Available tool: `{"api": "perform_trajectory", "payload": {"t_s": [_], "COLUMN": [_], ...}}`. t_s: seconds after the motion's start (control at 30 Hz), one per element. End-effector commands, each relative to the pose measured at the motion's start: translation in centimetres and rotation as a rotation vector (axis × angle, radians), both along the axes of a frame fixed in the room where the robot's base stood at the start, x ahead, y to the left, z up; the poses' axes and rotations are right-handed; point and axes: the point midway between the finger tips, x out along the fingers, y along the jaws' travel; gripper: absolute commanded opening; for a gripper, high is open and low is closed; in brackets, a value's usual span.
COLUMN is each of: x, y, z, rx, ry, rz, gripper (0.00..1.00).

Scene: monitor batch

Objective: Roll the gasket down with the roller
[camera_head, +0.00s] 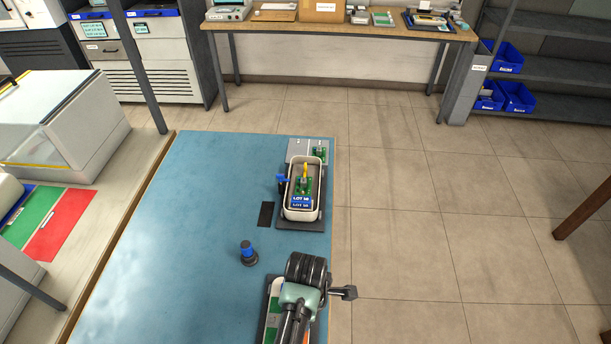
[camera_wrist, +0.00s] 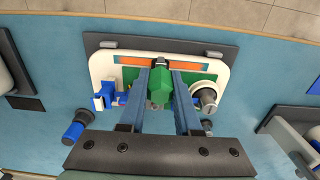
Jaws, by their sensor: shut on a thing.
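In the wrist view my gripper (camera_wrist: 163,92) is shut on a green faceted piece (camera_wrist: 158,86), seen from above. I cannot tell for sure that it is the roller. It is over a white-rimmed fixture (camera_wrist: 103,67) with a green board inside. An orange strip (camera_wrist: 196,66), possibly the gasket, runs along the fixture's far side. The fingers and the green piece hide the strip's middle and part of the board. In the head view my arm covers much of this fixture (camera_head: 271,300) and hides the fingertips.
A blue-topped black knob-like piece (camera_head: 248,254) stands on the blue mat (camera_head: 190,215); it also shows in the wrist view (camera_wrist: 73,131). A white tray marked LOT (camera_head: 288,207) holds a small green board (camera_head: 303,186). A dark flat pad (camera_head: 266,214) lies beside it. The mat's left side is clear.

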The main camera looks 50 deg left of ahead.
Motion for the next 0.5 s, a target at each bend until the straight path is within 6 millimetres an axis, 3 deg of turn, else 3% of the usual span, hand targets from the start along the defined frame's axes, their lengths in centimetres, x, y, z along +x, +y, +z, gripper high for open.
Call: {"api": "perform_trajectory", "payload": {"t_s": [0.5], "x": [1.9], "y": [2.2], "z": [-0.1], "rx": [0.001], "ry": [-0.001], "rz": [0.001], "gripper": [0.0]}}
